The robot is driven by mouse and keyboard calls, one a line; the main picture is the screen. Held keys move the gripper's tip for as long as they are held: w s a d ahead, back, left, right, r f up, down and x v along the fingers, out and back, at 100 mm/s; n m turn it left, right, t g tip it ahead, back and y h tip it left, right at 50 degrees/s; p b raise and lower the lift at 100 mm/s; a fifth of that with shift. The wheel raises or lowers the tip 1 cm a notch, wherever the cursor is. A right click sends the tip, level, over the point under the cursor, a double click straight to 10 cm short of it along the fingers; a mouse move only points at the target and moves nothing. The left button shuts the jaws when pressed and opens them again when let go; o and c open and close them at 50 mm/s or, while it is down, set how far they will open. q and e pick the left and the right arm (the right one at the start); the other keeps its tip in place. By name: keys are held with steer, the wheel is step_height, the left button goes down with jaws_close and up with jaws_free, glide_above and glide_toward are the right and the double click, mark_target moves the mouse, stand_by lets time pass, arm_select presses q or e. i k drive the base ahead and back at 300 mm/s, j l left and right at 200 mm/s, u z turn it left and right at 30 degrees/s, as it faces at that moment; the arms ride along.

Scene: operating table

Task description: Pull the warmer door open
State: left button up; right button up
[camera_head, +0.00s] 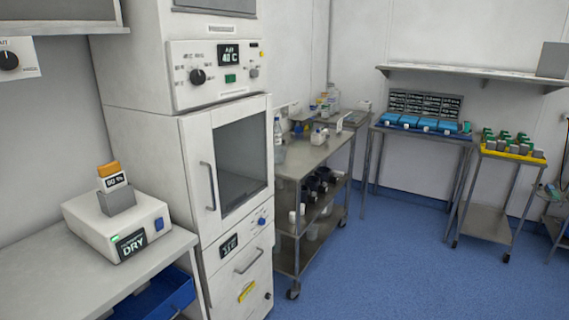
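The warmer (138,137) is a tall white cabinet left of centre in the head view. Its door (228,160) has a dark glass window (240,163) and looks shut. A grey vertical bar handle (208,186) sits on the door's left side. Above the door is a control panel (215,73) with a black knob and a display reading about 40 C. Below it is a lower panel with a blue knob (262,221) and a drawer-like front with its own handle (249,261). Neither of my grippers shows in this view.
A side table (170,252) with a white DRY device (118,222) stands left of the warmer. A steel cart (310,157) with bottles stands close on its right. More tables and a trolley (487,222) are at the back right. The blue floor (390,270) is clear at front right.

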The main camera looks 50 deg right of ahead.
mark_target(197, 133)
steer(key=z, duration=1.2)
